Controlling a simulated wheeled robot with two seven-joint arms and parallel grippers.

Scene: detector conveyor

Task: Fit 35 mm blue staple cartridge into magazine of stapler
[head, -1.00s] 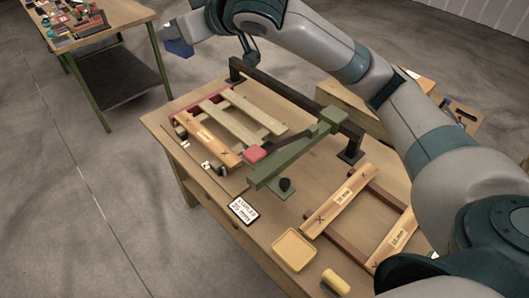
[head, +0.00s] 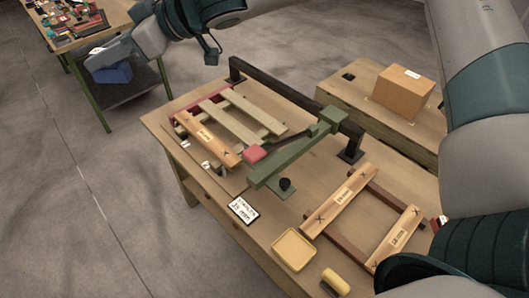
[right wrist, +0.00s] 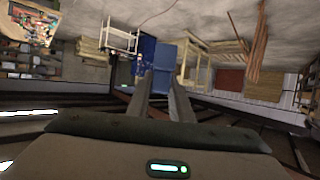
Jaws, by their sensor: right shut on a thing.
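My right gripper (head: 95,60) is at the upper left of the head view, in the air beyond the workbench. It is shut on the blue staple cartridge (head: 116,73), which hangs at its fingers. The blue cartridge also shows at the fingers in the right wrist view (right wrist: 152,62), though its outline there is hard to separate from the background. The green stapler (head: 290,158) with a red pad stands on the bench; its magazine is hard to make out. A card (head: 243,210) beside it reads stapler 35 mm. My left gripper is not in view.
A cardboard box (head: 404,94) stands behind. A cluttered table (head: 120,14) is at the upper left.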

